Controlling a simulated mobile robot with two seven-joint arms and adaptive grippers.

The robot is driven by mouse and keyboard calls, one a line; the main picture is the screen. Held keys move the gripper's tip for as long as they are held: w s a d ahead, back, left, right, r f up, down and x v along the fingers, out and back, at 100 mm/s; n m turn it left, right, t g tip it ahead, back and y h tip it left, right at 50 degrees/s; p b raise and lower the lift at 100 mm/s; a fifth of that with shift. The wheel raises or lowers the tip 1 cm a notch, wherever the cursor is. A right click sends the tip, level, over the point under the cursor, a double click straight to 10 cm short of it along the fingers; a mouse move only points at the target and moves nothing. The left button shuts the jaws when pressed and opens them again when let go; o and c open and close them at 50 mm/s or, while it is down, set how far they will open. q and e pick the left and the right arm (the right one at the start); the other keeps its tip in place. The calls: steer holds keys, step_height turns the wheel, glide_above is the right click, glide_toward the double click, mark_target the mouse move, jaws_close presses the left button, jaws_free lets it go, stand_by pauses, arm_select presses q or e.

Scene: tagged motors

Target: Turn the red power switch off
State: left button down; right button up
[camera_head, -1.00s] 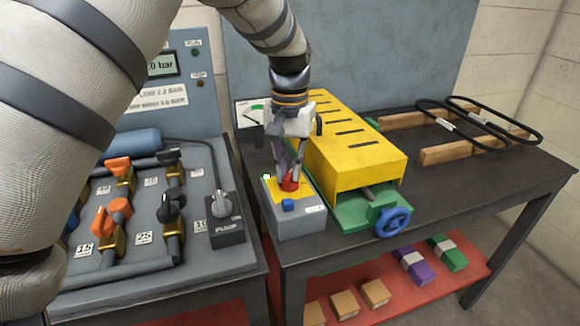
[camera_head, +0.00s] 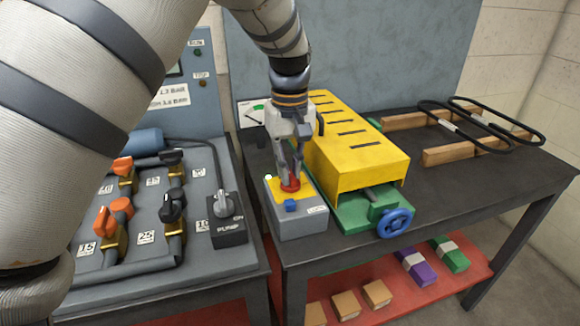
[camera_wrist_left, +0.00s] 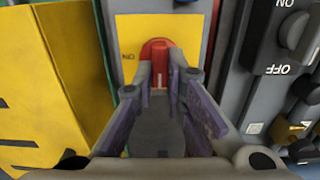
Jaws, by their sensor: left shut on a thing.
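The red power switch (camera_head: 291,186) sits on the yellow top plate of a small grey box (camera_head: 300,225) on the dark table. A blue button (camera_head: 291,205) is in front of it on the same box. My left gripper (camera_head: 289,178) points down from above and is shut on the red switch. In the left wrist view, the switch (camera_wrist_left: 157,47) shows red between the fingertips (camera_wrist_left: 160,75), with an "ON" mark on the yellow plate beside it. The fingers hide part of the switch. My right gripper is not in view.
A machine with a yellow cover (camera_head: 355,150) and a blue handwheel (camera_head: 395,222) stands close to the right of the box. To the left is a grey panel with a pump knob (camera_head: 222,204) and orange and black valve handles. Belts and wooden blocks lie at the back right.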

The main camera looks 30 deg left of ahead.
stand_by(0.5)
arm_select(q)
steer(key=c, duration=1.6)
jaws_free()
steer(key=shift+c, duration=0.2)
steer(key=shift+r, duration=0.1)
step_height(320, 180, up, 12)
